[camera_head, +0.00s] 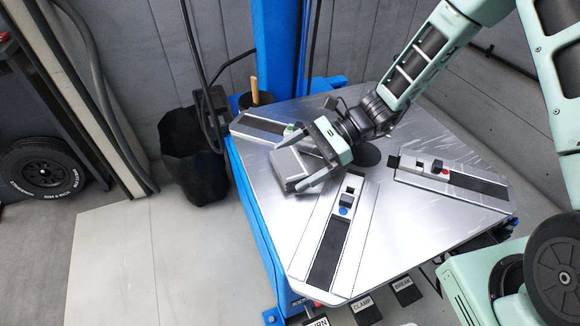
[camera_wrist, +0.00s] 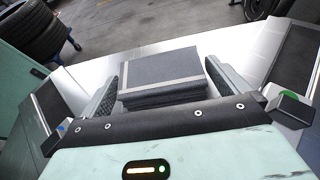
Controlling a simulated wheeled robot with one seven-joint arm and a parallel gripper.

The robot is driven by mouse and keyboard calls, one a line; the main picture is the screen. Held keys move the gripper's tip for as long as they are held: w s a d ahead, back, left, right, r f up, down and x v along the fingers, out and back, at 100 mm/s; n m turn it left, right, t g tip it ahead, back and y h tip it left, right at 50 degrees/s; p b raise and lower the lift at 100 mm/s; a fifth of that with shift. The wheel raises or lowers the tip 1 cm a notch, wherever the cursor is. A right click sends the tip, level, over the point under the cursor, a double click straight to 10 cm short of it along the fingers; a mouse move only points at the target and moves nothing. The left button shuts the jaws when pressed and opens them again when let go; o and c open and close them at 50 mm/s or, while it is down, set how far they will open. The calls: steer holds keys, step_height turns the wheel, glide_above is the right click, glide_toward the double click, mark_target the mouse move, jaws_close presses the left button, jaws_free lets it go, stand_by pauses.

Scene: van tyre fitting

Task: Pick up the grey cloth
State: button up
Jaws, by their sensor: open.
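The grey cloth (camera_head: 292,166) is a folded, layered block with a pale stripe, lying on the silver turntable of the tyre machine (camera_head: 265,158). In the wrist view the cloth (camera_wrist: 165,78) sits between the two fingers of my gripper (camera_wrist: 170,92). My gripper (camera_head: 310,168) is open around the cloth in the head view, low over the turntable. The cloth's near lower part is hidden by the gripper body in the wrist view.
Clamp jaws with black strips lie around the cloth, one with a blue button (camera_head: 344,211) and one with a red button (camera_head: 446,171). The blue column (camera_head: 275,45) rises behind. A black bin (camera_head: 190,155) stands left of the machine. Pedals (camera_head: 367,310) are at the front.

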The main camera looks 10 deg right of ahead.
steer(key=shift+a+f, duration=0.2)
steer(key=shift+a, duration=0.25)
steer(key=c, duration=0.7)
steer(key=shift+r, duration=0.1)
